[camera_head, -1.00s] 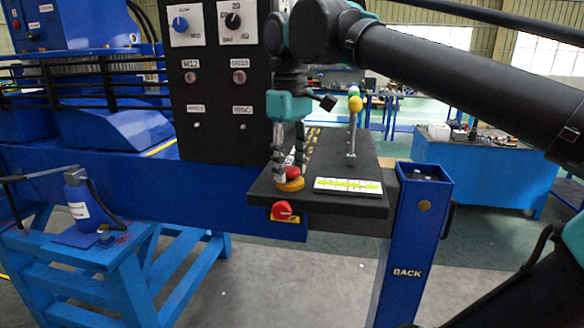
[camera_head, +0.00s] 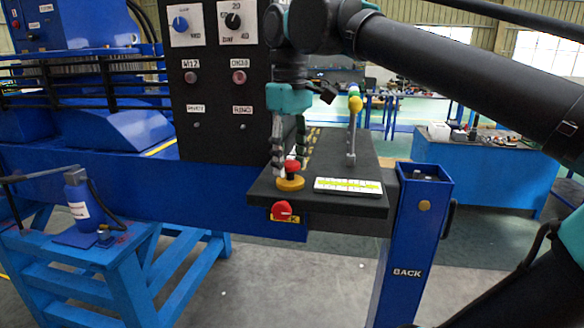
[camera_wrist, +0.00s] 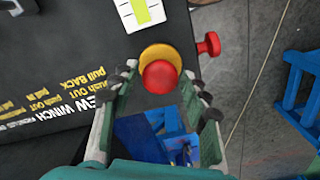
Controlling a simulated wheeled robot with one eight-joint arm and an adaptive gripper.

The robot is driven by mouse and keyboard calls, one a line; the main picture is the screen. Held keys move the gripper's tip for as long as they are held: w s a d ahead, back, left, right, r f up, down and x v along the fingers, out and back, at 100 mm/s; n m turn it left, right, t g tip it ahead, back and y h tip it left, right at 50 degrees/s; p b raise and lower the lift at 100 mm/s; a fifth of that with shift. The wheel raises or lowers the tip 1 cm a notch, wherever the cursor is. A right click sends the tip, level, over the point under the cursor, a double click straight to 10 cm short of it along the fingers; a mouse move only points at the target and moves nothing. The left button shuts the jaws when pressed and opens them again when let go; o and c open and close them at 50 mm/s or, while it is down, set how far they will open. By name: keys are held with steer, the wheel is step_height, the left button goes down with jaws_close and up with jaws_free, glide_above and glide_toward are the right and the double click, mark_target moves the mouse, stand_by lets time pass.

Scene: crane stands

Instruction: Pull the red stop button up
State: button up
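The red stop button (camera_head: 292,166) stands on its round yellow base (camera_head: 290,184) at the front edge of the black panel. In the wrist view the red button (camera_wrist: 160,77) shows below the fingertips' line of sight, over the yellow base (camera_wrist: 160,55). My gripper (camera_head: 288,164) is at the button from above, with one finger at the left and the other behind to the right. In the wrist view my gripper (camera_wrist: 161,78) is open, with its fingers on either side of the button and visible gaps between.
A second red knob (camera_head: 282,210) sits on the panel's front face, below the button. A white label plate (camera_head: 348,186) lies to the right. A lever with a yellow knob (camera_head: 355,103) stands behind. The black control box (camera_head: 215,115) rises at the left.

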mark_target(290, 161)
steer(key=shift+o, duration=0.4)
steer(key=shift+r, duration=3.5)
